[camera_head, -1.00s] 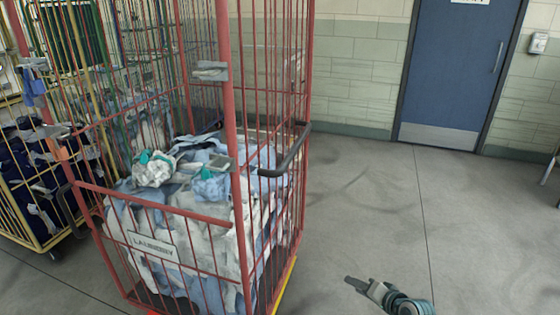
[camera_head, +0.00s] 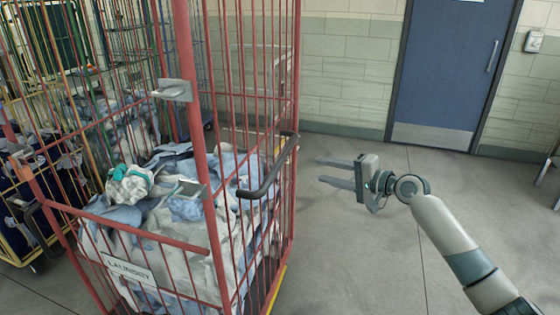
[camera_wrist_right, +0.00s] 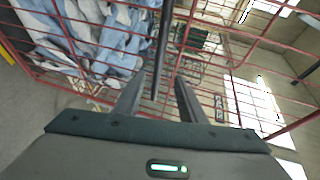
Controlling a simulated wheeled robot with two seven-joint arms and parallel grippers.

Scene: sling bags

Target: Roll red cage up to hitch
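The red cage (camera_head: 205,190) stands at the left centre in the head view, filled with blue and white laundry. It carries a "LAUNDRY" plate (camera_head: 131,271) on its front. A dark handle bar (camera_head: 268,174) sticks out from its right side. My right gripper (camera_head: 322,172) is open and empty, to the right of the handle and apart from it, its fingers pointing left at the cage. In the right wrist view the open fingers (camera_wrist_right: 157,97) face the handle bar (camera_wrist_right: 161,48), which appears between them and further off. I cannot make out a hitch. My left gripper is not in view.
A yellow cage (camera_head: 18,240) with dark blue laundry stands close to the left of the red one. More cages stand behind. The floor (camera_head: 350,255) to the right is clear up to the blue door (camera_head: 447,65).

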